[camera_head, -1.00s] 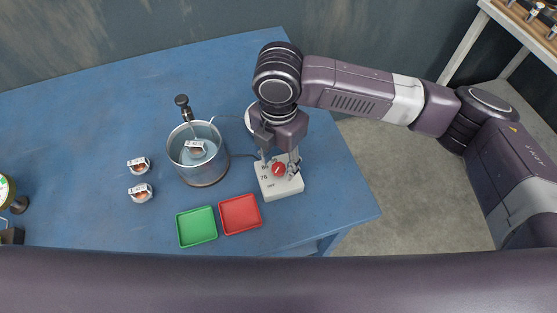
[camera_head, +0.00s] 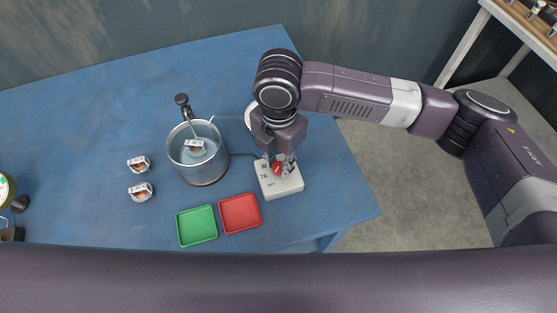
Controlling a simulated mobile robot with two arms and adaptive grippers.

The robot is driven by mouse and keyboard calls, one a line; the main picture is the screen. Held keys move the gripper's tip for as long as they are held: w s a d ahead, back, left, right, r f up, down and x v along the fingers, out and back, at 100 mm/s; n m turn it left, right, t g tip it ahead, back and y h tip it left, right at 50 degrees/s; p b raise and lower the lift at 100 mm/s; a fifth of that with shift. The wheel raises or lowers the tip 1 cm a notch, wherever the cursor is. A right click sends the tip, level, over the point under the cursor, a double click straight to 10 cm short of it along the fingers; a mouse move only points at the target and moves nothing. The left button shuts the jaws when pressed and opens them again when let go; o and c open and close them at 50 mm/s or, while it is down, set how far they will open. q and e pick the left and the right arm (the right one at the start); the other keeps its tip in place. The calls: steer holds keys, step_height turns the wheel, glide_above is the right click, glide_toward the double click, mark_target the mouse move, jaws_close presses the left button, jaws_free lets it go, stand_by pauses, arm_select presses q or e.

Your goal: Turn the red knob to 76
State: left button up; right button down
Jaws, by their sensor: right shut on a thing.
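The red knob (camera_head: 277,168) sits on a white control box (camera_head: 283,189) on the blue table. The box carries printed marks, with 76 and OFF on its left and lower part; another mark near the top is too small to read surely. My right gripper (camera_head: 279,166) comes down from above and is shut on the red knob, with its fingers on either side. The fingers hide part of the knob, so its exact pointing cannot be told. My left gripper is not in view.
A metal pot (camera_head: 203,166) with liquid and a labelled item stands left of the box. A green tray (camera_head: 197,226) and a red tray (camera_head: 240,213) lie in front. Two small labelled pieces lie at left, one at the back (camera_head: 138,163), one nearer (camera_head: 141,192).

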mark_target(278, 166)
steer(key=shift+r+m+p, duration=0.2)
steer(key=shift+m+p, duration=0.1)
steer(key=shift+p, duration=0.25)
steer(key=m+p, duration=0.5)
steer(key=p, duration=0.2)
steer(key=shift+r, duration=0.15)
steer(key=shift+f+m+p, duration=0.2)
steer(key=shift+m+p, duration=1.4)
steer(key=shift+p, duration=0.2)
steer(key=c, duration=1.6)
jaws_free()
steer(key=shift+f, duration=0.1)
step_height(278, 166, up, 12)
